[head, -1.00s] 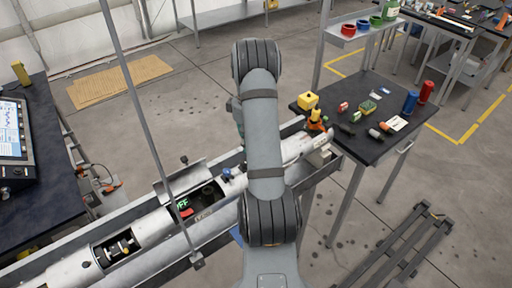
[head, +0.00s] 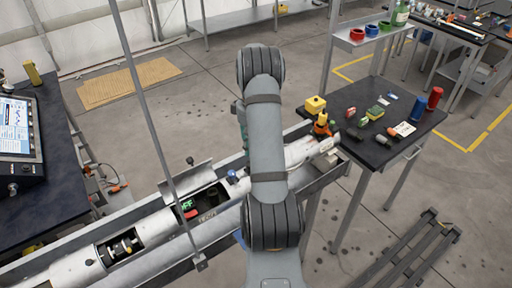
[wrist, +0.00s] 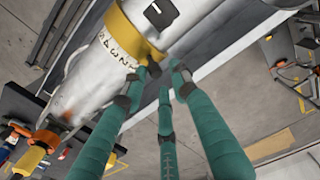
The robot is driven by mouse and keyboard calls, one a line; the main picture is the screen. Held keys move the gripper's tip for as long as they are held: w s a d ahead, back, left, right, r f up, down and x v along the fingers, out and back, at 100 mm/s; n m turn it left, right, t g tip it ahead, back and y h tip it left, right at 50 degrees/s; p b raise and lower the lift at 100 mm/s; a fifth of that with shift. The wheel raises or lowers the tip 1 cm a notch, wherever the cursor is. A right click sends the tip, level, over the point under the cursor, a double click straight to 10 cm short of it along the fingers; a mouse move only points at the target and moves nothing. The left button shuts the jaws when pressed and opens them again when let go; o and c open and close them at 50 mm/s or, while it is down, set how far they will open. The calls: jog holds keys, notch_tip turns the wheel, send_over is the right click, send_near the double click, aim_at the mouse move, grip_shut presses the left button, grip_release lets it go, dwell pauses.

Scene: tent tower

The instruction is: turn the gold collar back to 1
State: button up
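In the wrist view, the gold collar (wrist: 126,36) wraps around a white cylinder (wrist: 88,78). A row of dark numbers runs on the white surface along the collar's edge; which one the collar marks is too small to tell. A gold lug sticks out at the collar's lower edge, with a small dark piece at its end. My gripper (wrist: 158,78) has three green fingers with dark tips, spread apart close around this lug. Whether a tip touches it I cannot tell. In the head view, my arm hides the collar and the gripper.
The long white tube (head: 147,226) lies in a grey trough, with open hatches on the left. A dark table (head: 377,142) with small parts, a yellow block (head: 315,104) and red and blue cylinders stands right. A thin grey pole (head: 149,105) rises in front of the tube.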

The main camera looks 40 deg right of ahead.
jog(key=shift+o, duration=1.2)
jog(key=shift+w+a+f, duration=0.15)
jog(key=shift+w+f, duration=0.2)
jog(key=shift+w, duration=0.2)
jog(key=shift+s+a+r, duration=0.1)
jog(key=shift+s+r, duration=0.1)
jog(key=shift+s, duration=0.15)
jog(key=r, duration=1.2)
jog(key=shift+d+r, duration=0.1)
jog(key=shift+d, duration=0.1)
jog(key=shift+c, duration=0.3)
